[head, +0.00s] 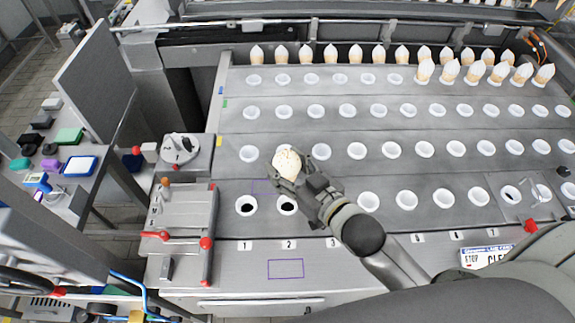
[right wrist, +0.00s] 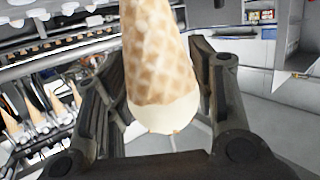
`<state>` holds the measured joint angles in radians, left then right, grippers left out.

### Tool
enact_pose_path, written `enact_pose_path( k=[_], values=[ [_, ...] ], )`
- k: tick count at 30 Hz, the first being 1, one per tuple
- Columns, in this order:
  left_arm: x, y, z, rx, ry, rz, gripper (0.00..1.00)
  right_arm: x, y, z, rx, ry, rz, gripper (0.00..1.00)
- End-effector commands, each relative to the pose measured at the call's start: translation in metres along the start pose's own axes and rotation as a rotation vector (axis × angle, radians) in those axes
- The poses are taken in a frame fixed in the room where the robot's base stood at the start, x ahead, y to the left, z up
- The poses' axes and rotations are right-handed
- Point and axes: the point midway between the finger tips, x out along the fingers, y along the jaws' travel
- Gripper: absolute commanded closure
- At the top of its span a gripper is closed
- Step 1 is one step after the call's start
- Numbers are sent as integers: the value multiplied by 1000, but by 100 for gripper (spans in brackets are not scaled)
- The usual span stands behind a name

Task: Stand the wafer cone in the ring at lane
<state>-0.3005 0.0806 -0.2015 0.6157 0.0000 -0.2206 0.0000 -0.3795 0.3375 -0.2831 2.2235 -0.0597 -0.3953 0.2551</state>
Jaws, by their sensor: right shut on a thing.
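My right gripper (head: 291,174) is shut on the wafer cone (head: 287,160), holding it above the ring plate near lanes 2 and 3. In the right wrist view the cone (right wrist: 160,55) hangs between the fingers, waffle-patterned, with a cream-coloured rounded end toward the palm. White rings sit in rows across the grey plate. The front rings at lane 1 (head: 246,206) and lane 2 (head: 287,205) are empty with dark holes. My arm hides the front ring at lane 3. My left gripper is not in view.
Several wrapped cones (head: 354,54) stand in the back row, with more at the back right. A panel with red-knobbed levers (head: 178,236) stands left of the plate. A side bench (head: 78,190) holds small coloured blocks. A licence-plate-like sign (head: 488,256) lies at front right.

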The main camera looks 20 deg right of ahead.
Motion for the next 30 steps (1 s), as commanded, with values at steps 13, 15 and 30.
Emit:
enact_pose_path(
  k=[13,15,30],
  values=[
    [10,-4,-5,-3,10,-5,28,5,0,26,0,-3,2,59],
    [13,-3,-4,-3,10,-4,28,6,0,31,0,-2,2,59],
    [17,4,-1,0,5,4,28,8,0,39,0,-1,1,59]
  ],
)
